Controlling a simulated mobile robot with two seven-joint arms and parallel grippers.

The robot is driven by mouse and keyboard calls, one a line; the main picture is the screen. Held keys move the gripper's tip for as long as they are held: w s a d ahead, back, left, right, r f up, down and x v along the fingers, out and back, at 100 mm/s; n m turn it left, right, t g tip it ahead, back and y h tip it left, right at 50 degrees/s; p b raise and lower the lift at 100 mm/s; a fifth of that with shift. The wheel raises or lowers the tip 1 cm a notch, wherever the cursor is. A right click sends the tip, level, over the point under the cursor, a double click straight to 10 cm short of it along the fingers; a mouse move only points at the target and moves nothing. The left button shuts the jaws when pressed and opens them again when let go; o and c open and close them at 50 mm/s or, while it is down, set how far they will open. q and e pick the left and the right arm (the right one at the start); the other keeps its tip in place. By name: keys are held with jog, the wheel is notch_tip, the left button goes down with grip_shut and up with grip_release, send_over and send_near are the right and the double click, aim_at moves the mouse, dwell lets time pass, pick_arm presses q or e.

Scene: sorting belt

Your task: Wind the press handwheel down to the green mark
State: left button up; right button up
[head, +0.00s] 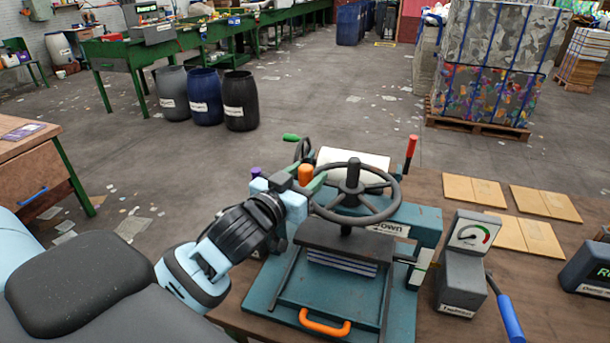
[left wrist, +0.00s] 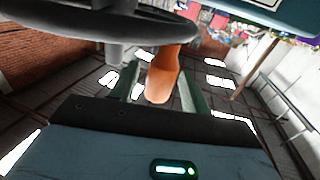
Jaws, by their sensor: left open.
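The press (head: 420,222) is a teal frame on the wooden bench, with a dark grey handwheel (head: 393,207) on its upright screw. An orange knob (head: 305,175) stands at the wheel's left rim. My left gripper (head: 314,184) is at that knob, its green fingers open. In the left wrist view the orange knob (left wrist: 163,76) shows between the two fingers of my left gripper (left wrist: 158,90), with gaps at its sides. A dark platen (head: 345,243) sits over a striped stack (head: 342,262). A white scale with a small green mark (head: 425,266) is at the press's right side. My right gripper is out of view.
A grey gauge box (head: 462,270) with a dial and a blue-handled lever (head: 510,318) stand right of the press. Cardboard pieces (head: 475,190) lie at the bench's back right. A red-tipped lever (head: 411,150) rises behind the wheel. An orange handle (head: 325,323) is at the press front.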

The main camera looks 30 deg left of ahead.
pick_arm(q)
jog(key=shift+w, duration=0.2)
grip_shut()
dwell(0.4)
